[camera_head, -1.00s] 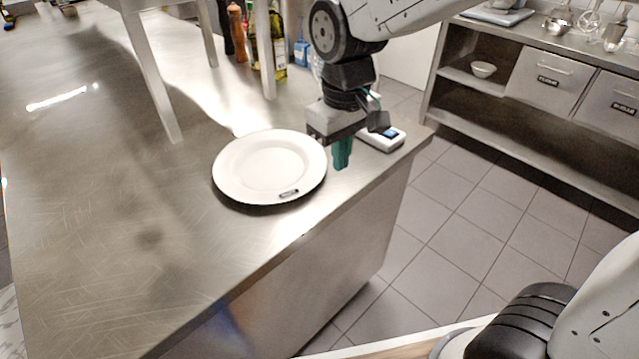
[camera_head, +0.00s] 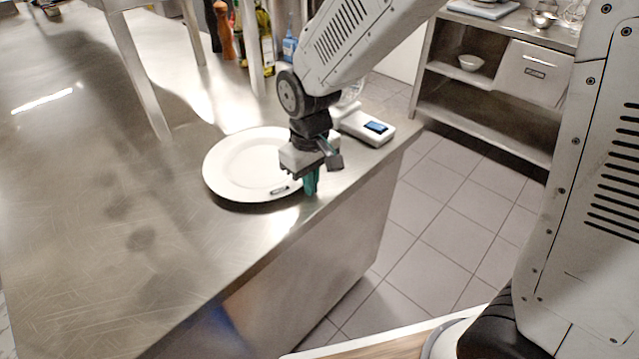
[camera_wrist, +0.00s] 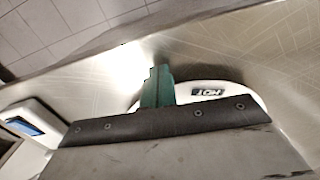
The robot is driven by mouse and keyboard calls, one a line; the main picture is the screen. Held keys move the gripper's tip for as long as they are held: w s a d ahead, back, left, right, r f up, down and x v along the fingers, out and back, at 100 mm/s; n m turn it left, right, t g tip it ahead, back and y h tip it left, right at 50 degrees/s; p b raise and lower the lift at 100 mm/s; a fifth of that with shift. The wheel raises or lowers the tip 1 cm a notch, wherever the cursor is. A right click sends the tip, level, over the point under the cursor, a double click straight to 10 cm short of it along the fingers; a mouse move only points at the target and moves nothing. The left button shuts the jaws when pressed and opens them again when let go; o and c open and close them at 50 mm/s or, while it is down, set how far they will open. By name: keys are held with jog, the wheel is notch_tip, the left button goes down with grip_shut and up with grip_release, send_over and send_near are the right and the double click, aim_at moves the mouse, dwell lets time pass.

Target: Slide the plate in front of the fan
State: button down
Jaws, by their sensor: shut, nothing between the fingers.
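The white round plate (camera_head: 238,166) lies flat on the steel counter, with a small dark label on its near rim. In the wrist view the plate (camera_wrist: 237,97) shows beyond my wrist, its label reading "HOT". My gripper (camera_head: 311,188) points down with its teal fingers shut and empty, just right of the plate's near right rim. The fingers (camera_wrist: 159,78) overlap the plate's edge in the wrist view; I cannot tell whether they touch it. A white device with a blue display (camera_head: 375,128) stands right of the plate, partly behind my arm. It may be the fan's base.
The steel counter (camera_head: 90,230) is clear to the left and front of the plate. Metal legs (camera_head: 140,80) of a raised stand and several bottles are behind it. The counter's front right edge runs close to my gripper. Shelving (camera_head: 480,100) stands across the tiled floor.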

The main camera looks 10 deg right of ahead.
jog(key=shift+w+a, duration=0.1)
jog(key=w+a, duration=0.1)
jog(key=w, duration=0.1)
jog(key=w+a, duration=0.1)
jog(key=w, duration=0.1)
jog(key=shift+a, duration=0.15)
dwell(0.4)
jog(key=s, duration=0.1)
jog(key=s+d, duration=0.2)
jog(key=shift+s+r, duration=0.3)
jog(key=shift+r, duration=0.1)
notch_tip(320, 180, up, 9)
jog(key=s+d+r+m, duration=0.3)
jog(key=s+d, duration=0.6)
jog(key=s, duration=0.2)
jog(key=s+d+r+m+t, duration=0.1)
jog(key=s+d+r+m, duration=0.2)
jog(key=s+d, duration=0.6)
jog(key=shift+s+d+r, duration=0.15)
jog(key=shift+s+r, duration=0.1)
jog(key=shift+s, duration=0.7)
